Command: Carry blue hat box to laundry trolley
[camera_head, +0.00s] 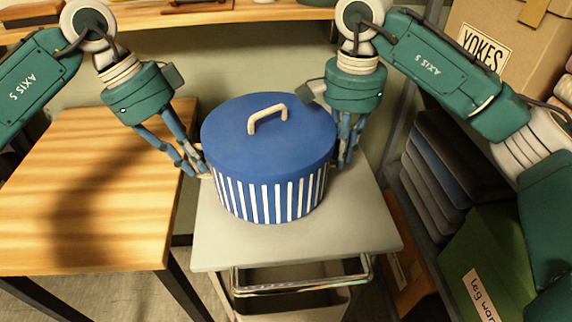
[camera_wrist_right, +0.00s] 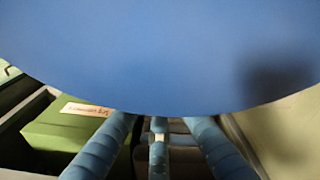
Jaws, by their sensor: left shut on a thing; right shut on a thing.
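The blue hat box (camera_head: 268,170) is round, with a plain blue lid, a cream handle on top and white stripes around its side. It is over the grey top of the laundry trolley (camera_head: 225,248); I cannot tell whether its base touches. My left gripper (camera_head: 197,170) is shut on the box at its left side. My right gripper (camera_head: 345,160) is shut on it at its right side, the fingers partly behind the box. In the right wrist view the blue box (camera_wrist_right: 160,60) fills the upper part, above the fingers (camera_wrist_right: 158,150).
A wooden table (camera_head: 80,190) stands left of the trolley. At the right, a shelf holds dark folded cushions (camera_head: 440,170), a green box (camera_head: 490,270) and a cardboard box marked YOKES (camera_head: 490,40). A wooden shelf (camera_head: 230,12) runs along the back. The trolley's front strip is clear.

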